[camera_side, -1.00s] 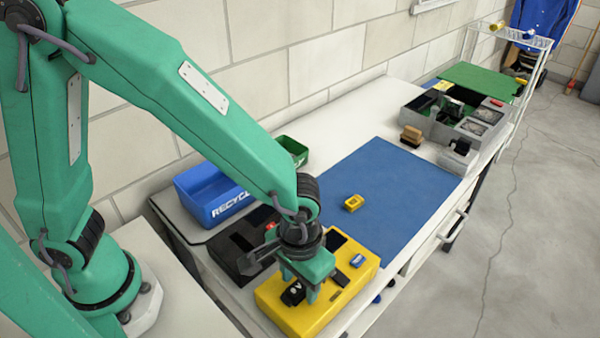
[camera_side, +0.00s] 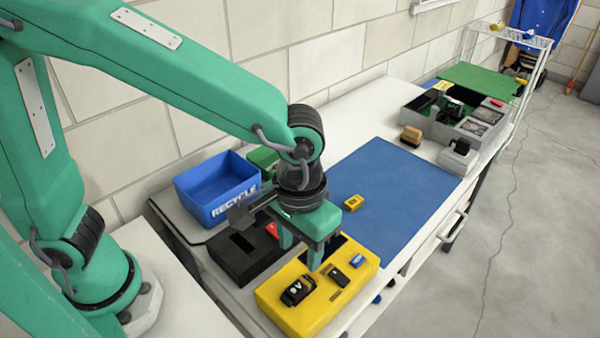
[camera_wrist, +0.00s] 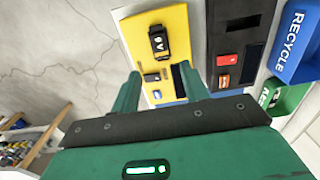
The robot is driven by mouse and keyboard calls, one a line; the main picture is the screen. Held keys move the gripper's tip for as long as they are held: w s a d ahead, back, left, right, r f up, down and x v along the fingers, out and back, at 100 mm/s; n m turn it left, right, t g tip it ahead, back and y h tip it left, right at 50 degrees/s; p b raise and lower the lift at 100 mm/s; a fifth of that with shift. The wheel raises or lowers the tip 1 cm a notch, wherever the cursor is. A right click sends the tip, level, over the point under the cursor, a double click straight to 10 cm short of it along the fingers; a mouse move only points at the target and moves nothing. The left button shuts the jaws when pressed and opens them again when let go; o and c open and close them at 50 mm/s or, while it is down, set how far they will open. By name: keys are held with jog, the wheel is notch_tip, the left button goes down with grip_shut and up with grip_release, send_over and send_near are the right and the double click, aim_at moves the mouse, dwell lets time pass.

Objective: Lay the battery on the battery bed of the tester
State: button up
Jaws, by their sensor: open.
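The battery (camera_side: 297,290), a black block with pale lettering on it, lies on top of the yellow tester (camera_side: 300,318) near its left end. In the wrist view the battery (camera_wrist: 158,42) lies on the yellow tester (camera_wrist: 128,28), beyond my fingertips, and nothing is between them. I cannot make out the edges of the bed under it. My gripper (camera_side: 301,254) is open and empty. It hangs above the back part of the tester, clear of the battery. Its fingers (camera_wrist: 158,74) point down and hide part of the tester's far side.
A black box (camera_side: 240,262) with a slot and a red piece stands behind the tester. A blue RECYCLE bin (camera_side: 215,200) and a green bin (camera_side: 263,158) stand at the wall. A small yellow item (camera_side: 352,203) lies on the blue mat (camera_side: 400,185), otherwise clear. A grey organizer (camera_side: 450,130) stands farther right.

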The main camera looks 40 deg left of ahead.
jog(key=shift+r, duration=1.2)
jog(key=s+a+r+t, duration=0.1)
jog(key=a+r+t, duration=0.1)
jog(key=a, duration=1)
jog(key=s+a+r+t, duration=0.2)
jog(key=a+r+t, duration=0.1)
jog(key=a, duration=0.9)
jog(key=shift+s+r+t, duration=0.3)
jog(key=shift+r, duration=0.5)
